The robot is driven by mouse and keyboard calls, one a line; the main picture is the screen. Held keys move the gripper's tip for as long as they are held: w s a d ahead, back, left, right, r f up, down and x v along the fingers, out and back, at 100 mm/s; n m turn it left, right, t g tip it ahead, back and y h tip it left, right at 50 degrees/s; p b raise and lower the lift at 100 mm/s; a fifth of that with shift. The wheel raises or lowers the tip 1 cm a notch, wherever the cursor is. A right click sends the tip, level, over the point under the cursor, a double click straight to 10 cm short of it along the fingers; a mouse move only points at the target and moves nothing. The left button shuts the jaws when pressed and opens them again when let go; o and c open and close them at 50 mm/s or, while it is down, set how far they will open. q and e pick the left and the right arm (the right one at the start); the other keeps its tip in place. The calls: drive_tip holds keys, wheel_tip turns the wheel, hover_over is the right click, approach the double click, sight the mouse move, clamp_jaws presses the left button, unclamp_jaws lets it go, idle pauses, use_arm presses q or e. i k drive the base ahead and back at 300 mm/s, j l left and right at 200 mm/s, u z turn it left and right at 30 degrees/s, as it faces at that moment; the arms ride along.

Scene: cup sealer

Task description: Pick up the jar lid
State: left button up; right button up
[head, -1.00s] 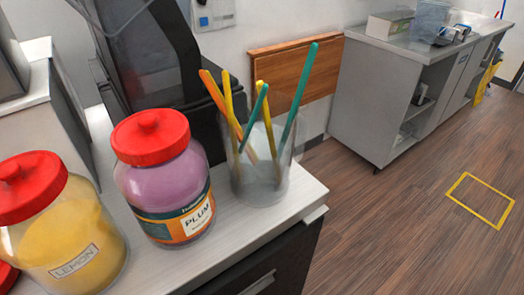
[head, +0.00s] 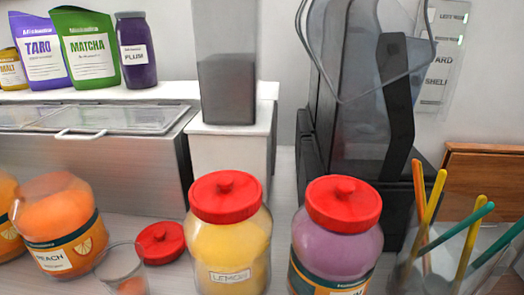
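A loose red jar lid (head: 161,242) with a small knob lies on the white counter in the head view, between the peach jar and the lemon jar. The peach jar (head: 62,222) is orange and has no lid on it. The lemon jar (head: 228,236) and the plum jar (head: 336,237) each wear a red lid. A clear glass (head: 122,268) stands in front of the loose lid, at its lower left. Neither of my grippers shows in the head view.
A clear cup with coloured sticks (head: 462,250) stands at the right. A dark machine (head: 370,110) stands behind the plum jar. A steel bin with a clear cover (head: 95,118) is at the back left, with taro and matcha bags (head: 88,55) on the shelf above.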

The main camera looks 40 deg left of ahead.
sight(163, 242)
drive_tip(key=u, duration=2.65)
